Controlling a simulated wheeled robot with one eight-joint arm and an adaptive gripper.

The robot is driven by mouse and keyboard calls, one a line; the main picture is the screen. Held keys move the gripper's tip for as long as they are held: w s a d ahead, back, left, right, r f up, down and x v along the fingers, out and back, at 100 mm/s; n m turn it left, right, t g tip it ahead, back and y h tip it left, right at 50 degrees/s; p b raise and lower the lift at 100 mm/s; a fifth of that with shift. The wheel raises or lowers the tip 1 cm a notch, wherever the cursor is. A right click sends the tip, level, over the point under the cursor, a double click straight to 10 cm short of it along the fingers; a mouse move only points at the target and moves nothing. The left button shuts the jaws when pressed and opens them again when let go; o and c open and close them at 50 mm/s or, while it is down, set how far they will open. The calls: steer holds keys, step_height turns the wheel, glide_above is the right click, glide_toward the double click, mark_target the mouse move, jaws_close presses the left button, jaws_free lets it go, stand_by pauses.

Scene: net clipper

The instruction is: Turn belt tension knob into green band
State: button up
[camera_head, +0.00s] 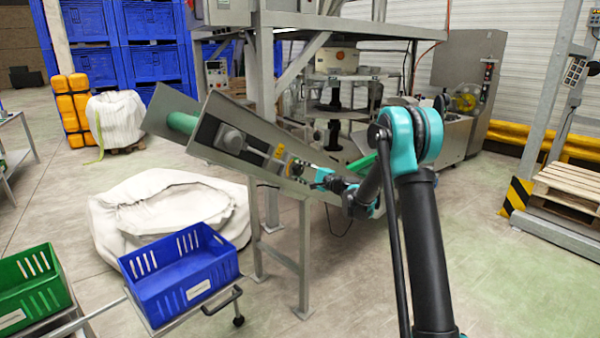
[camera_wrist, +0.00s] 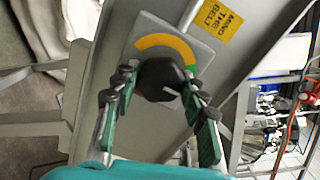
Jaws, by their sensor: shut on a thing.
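In the wrist view the black belt tension knob (camera_wrist: 161,80) sits on a pale dial plate with a coloured arc (camera_wrist: 165,43) behind it. The arc is mostly yellow-orange, with a green part (camera_wrist: 188,52) at its right end. A white pointer line on the knob points toward the lower right, away from the green part. My gripper (camera_wrist: 160,88) has its two dark fingers on either side of the knob, shut on it. In the head view my gripper (camera_head: 316,180) reaches the side of the inclined conveyor (camera_head: 225,135); the knob there is too small to make out clearly.
A yellow "MIND THE BELT" label (camera_wrist: 216,20) is on the conveyor side above the dial. A blue crate (camera_head: 182,270) on a cart and a white sack (camera_head: 165,210) stand left of the conveyor. The floor to the right is clear up to the pallet (camera_head: 570,185).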

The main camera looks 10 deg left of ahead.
steer(key=o, duration=1.2)
steer(key=shift+c, duration=0.2)
steer(key=v, duration=1.2)
steer(key=shift+d, duration=0.1)
steer(key=s+d+f+n+g+h, duration=0.2)
steer(key=s+d, duration=0.5)
steer(key=s, duration=0.7)
steer(key=s+d+f+n+g+h, duration=0.2)
steer(key=s+d+f+n+h, duration=0.3)
steer(key=s, duration=0.9)
steer(key=s+d+f+n+g+h, duration=0.2)
steer(key=s+d+f+n+h, duration=0.2)
steer(key=s, duration=1)
steer(key=d+f+h, duration=0.3)
steer(key=d+f, duration=0.1)
steer(key=d, duration=0.1)
steer(key=shift+s+d+g, duration=0.15)
steer(key=shift+s+g, duration=0.15)
steer(key=shift+s, duration=0.05)
